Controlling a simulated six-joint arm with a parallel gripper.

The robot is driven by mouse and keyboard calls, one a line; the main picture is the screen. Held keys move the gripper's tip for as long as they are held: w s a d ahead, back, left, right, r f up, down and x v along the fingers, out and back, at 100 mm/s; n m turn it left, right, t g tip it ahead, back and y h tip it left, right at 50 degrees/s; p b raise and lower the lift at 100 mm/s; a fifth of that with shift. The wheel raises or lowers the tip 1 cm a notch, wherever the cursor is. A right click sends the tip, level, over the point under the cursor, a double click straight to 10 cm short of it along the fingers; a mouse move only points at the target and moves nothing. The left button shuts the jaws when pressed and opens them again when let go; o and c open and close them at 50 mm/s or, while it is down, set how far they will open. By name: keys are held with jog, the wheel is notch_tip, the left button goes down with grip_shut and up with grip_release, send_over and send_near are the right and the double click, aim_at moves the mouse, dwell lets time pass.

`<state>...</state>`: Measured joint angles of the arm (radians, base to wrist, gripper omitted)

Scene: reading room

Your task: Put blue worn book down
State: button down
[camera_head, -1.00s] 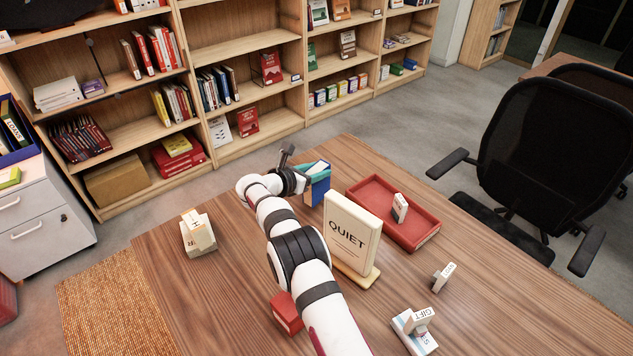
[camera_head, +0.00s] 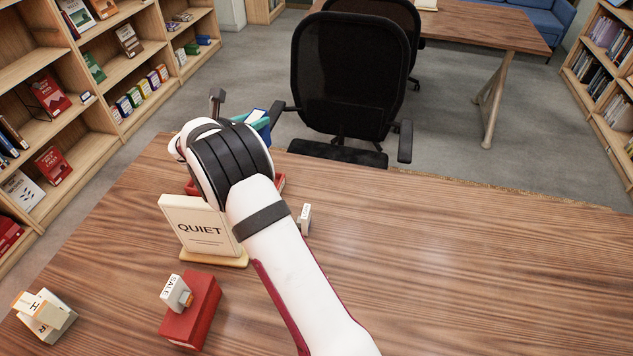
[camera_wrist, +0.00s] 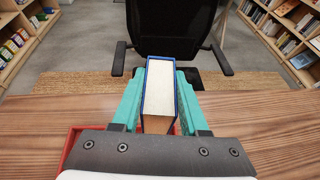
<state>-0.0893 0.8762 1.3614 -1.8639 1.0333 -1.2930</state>
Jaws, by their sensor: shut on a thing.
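My gripper (camera_wrist: 161,78) has teal fingers closed on both sides of a blue book (camera_wrist: 160,90). In the wrist view the book's pale page edge faces the camera between blue covers; I cannot judge its wear. In the head view my arm hides most of it; a bit of blue and white shows with the teal fingers (camera_head: 257,118) near the table's far edge. A red tray (camera_head: 281,184) lies mostly hidden behind my arm. Its red rim (camera_wrist: 72,146) also shows below the gripper in the wrist view. I cannot tell whether the book touches anything below.
A cream "QUIET" sign (camera_head: 197,228) stands left of my arm. A stamp (camera_head: 306,218) stands right of it. A black chair (camera_head: 348,75) stands beyond the table. The table's right side is clear.

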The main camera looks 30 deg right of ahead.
jog(key=s+d+m+g+h, duration=0.2)
jog(key=s+d+m+g, duration=0.1)
jog(key=s+d, duration=1.55)
jog(key=w+a+f, duration=0.5)
jog(key=w+f, duration=0.5)
jog(key=f, duration=0.1)
jog(key=shift+w+f, duration=0.35)
jog(key=shift+w, duration=0.05)
jog(key=shift+f, duration=0.1)
jog(key=shift+c, duration=2.2)
grip_release()
